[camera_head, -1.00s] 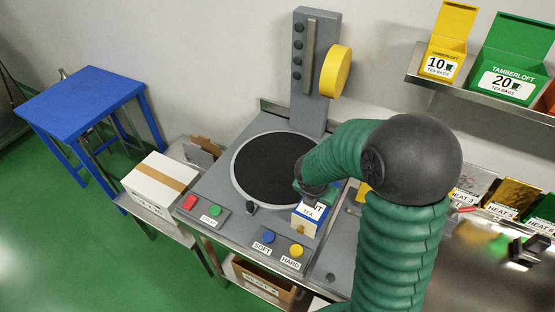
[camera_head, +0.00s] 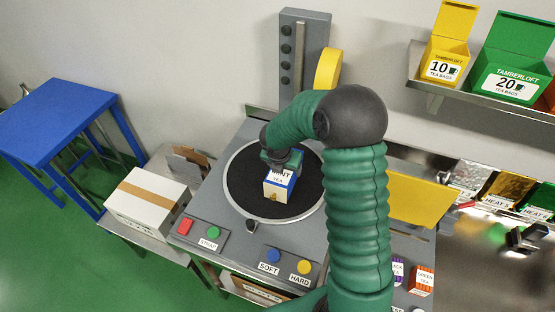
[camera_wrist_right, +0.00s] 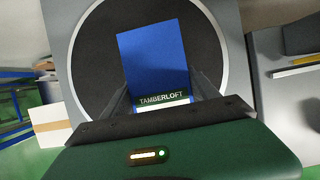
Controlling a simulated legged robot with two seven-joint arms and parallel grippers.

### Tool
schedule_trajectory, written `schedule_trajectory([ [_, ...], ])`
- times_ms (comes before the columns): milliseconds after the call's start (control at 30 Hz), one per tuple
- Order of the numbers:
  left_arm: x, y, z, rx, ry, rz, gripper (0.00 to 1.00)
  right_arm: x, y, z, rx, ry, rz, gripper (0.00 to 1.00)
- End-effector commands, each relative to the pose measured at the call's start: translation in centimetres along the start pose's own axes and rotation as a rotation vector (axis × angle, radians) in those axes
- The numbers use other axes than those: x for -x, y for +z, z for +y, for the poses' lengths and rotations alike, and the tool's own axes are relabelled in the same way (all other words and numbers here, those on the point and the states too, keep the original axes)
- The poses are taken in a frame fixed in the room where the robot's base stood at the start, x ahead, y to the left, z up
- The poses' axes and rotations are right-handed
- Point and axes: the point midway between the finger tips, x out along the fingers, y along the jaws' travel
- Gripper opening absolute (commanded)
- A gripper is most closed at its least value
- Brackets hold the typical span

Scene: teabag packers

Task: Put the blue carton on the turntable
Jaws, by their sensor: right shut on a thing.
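The blue carton (camera_head: 279,186) has a white label and blue top edges. It is in my right gripper (camera_head: 281,162), over the black disc of the turntable (camera_head: 244,191). In the right wrist view the carton's blue face (camera_wrist_right: 155,65) shows between the two fingers (camera_wrist_right: 165,92), with the turntable's disc (camera_wrist_right: 100,60) behind it. The gripper is shut on the carton. I cannot tell whether the carton's base touches the disc. My left gripper is not in view.
A grey column (camera_head: 301,50) with a yellow wheel stands behind the turntable. Button panels with soft (camera_head: 273,255) and hard buttons lie in front. A white box (camera_head: 150,197) is at left. Small tea cartons (camera_head: 421,280) stand at the right.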

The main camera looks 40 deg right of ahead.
Motion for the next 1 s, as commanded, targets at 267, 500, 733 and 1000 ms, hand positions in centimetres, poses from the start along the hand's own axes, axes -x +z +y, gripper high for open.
schedule_trajectory([
  [267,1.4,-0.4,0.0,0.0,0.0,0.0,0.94,-1.8,3.5,3.5,-0.001,0.001,-0.001,0.25],
  [500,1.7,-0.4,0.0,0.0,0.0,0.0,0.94,-3.8,3.4,4.2,0.002,0.0,0.001,0.25],
  [733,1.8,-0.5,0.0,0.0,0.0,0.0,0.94,-5.6,2.8,4.2,-0.001,0.001,-0.001,0.25],
  [1000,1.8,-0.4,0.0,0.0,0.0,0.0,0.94,-5.6,2.8,4.1,-0.001,0.001,0.0,0.86],
])
